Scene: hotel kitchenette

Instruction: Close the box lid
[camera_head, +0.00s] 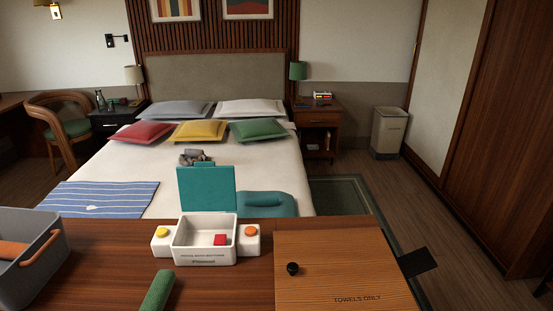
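A white box (205,255) stands on the wooden table, with its teal lid (207,190) raised upright at the back, so the box is open. Small lettering on the front is hard to read. I cannot make out either of my grippers in this view, and nothing touches the box or lid from above.
A grey bin (48,262) with an orange item stands at left. A green cylinder (157,290) lies in front of the box. A wooden board (340,280) marked "TOWELS ONLY" bears a black knob (292,268). An unclear dark flat shape (417,262) is past the table's right edge. A bed lies behind.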

